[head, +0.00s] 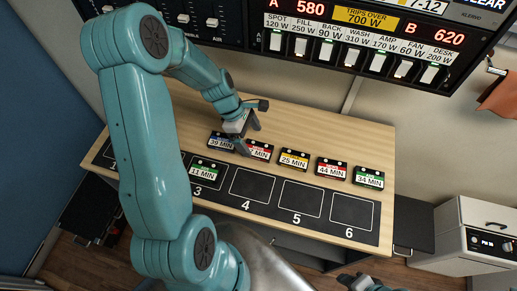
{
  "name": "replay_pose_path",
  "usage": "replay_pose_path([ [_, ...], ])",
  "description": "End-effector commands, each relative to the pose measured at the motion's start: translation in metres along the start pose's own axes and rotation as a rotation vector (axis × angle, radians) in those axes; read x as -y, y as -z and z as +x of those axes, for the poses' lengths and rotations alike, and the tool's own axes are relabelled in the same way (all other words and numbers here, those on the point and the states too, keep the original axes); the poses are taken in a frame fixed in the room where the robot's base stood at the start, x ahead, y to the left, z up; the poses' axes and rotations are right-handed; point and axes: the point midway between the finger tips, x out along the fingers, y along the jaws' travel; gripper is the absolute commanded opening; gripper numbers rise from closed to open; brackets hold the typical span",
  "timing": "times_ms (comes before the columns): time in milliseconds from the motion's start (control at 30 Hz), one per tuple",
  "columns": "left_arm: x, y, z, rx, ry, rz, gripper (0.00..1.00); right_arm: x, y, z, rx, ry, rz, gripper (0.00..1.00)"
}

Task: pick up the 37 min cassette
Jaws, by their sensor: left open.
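A red-topped cassette (262,153) lies in the back row on the wooden table. Its label reads "7 MIN" with the first digit hidden behind my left gripper, so I cannot read the full number. My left gripper (248,139) is open, pointing down at the left end of this cassette, between it and the blue 39 MIN cassette (217,142). Whether a finger touches either one is not clear. My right gripper (361,283) shows only in part at the bottom edge, away from the table.
Yellow 25 MIN (293,160), red 44 MIN (331,169) and green 34 MIN (368,178) cassettes continue the row to the right. A green 11 MIN cassette (206,171) lies at slot 3 of the black numbered strip (267,202). Slots 4, 5 and 6 are empty. A switch panel (350,55) stands behind.

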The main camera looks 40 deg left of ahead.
Motion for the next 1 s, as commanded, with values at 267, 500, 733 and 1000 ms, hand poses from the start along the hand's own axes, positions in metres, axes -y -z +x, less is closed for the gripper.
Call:
replay_pose_path([
  [267,-0.001,-0.002,0.042,0.001,0.004,0.001,0.92,0.002,0.000,-0.006,0.000,0.000,0.000,0.43],
  [500,-0.002,-0.001,0.051,-0.001,0.000,0.000,0.92,0.002,0.000,-0.006,0.000,0.000,0.000,0.43],
  [733,-0.002,-0.001,0.051,0.000,0.001,0.000,0.92,0.002,0.000,-0.006,0.000,0.000,0.000,0.43],
  [1000,-0.002,-0.001,0.051,0.000,0.001,0.000,0.30,0.002,0.000,-0.006,0.000,0.000,0.000,0.43],
])
